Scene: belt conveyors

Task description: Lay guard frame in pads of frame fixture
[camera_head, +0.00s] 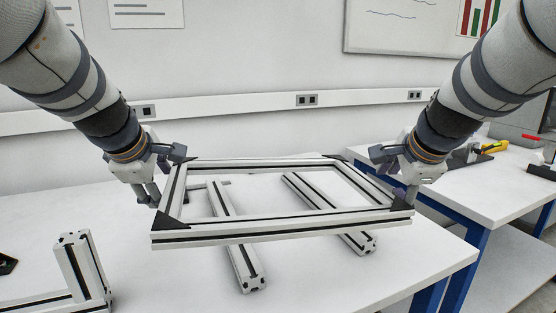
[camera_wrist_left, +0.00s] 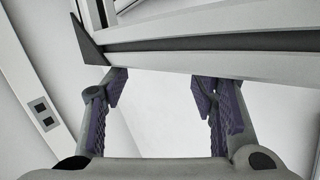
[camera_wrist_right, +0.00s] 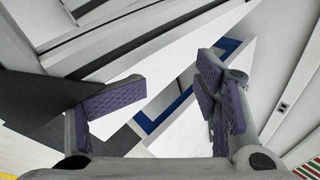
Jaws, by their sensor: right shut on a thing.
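The guard frame (camera_head: 285,231), a rectangle of pale extrusions with black corner plates, is above the table over two parallel bars. These bars (camera_head: 250,275) look like the frame fixture; I cannot make out its pads. My left gripper (camera_head: 163,175) is at the frame's left side, fingers apart. In the left wrist view, a frame bar (camera_wrist_left: 220,62) crosses beyond the open fingertips (camera_wrist_left: 160,90), with white table between them. My right gripper (camera_head: 397,174) is shut on the frame's right side. The frame also shows in the right wrist view (camera_wrist_right: 125,35), partly hidden by a finger.
The white table (camera_head: 390,280) has free room at the front right. An L-shaped extrusion piece (camera_head: 82,265) stands at the front left, beside a small black part (camera_head: 7,264). A second blue-legged table (camera_head: 480,195) at the right holds tools. The wall is behind.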

